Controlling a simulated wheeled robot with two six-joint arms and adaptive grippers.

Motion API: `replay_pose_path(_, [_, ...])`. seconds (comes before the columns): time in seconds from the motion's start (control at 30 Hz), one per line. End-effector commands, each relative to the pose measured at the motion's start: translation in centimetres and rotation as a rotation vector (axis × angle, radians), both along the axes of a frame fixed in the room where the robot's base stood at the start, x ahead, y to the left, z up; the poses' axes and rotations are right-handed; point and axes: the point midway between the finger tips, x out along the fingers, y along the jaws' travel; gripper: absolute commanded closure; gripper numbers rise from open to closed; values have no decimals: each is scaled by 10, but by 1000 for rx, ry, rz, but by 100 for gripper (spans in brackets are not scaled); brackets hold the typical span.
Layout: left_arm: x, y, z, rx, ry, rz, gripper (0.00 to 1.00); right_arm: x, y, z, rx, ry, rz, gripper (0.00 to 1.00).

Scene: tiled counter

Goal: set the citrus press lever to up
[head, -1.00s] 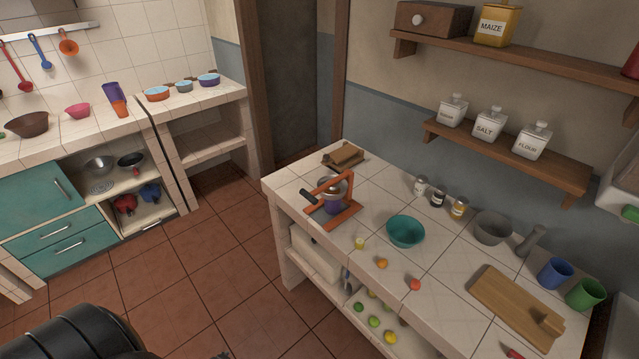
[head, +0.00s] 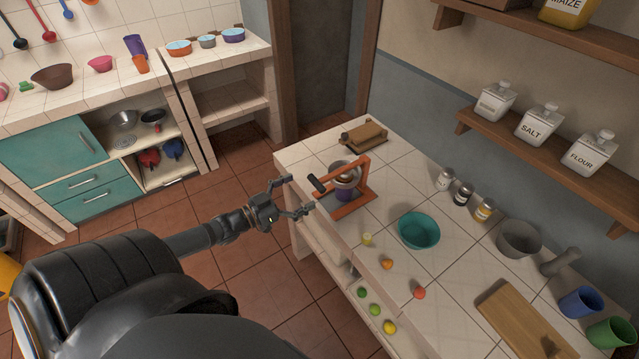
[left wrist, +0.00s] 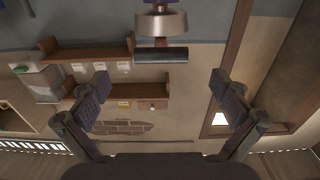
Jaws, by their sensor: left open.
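The citrus press (head: 352,207) stands on the tiled counter, with an orange frame and a metal cup. Its lever ends in a black handle (head: 317,183) on the left side, and the lever slopes down toward that handle. My left gripper (head: 299,196) is open and empty, just left of the handle and apart from it, out past the counter edge. In the left wrist view the black handle (left wrist: 161,54) lies crosswise beyond the gap between the open fingers (left wrist: 162,88), with the metal cup (left wrist: 160,22) behind it. My right gripper is not in view.
A teal bowl (head: 419,231), small fruits and spice jars (head: 463,195) stand right of the press. A wooden object (head: 364,134) lies behind it. The counter's left edge is close to my gripper. Open floor lies to its left.

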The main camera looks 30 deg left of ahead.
Motion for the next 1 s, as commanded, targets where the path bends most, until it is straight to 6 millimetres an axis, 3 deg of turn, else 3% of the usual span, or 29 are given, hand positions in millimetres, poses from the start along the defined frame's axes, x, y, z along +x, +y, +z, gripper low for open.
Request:
replay_pose_path(0.1, [25, -10, -6, 0, -5, 1, 0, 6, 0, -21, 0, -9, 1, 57])
replay_pose_path(0.3, [52, -21, -4, 1, -2, 1, 0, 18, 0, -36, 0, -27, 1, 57])
replay_pose_path(0.67, [59, -24, -1, 2, 1, 3, 0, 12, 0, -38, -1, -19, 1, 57])
replay_pose_path(1.0, [59, -23, -1, 2, 1, 3, 44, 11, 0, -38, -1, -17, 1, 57])
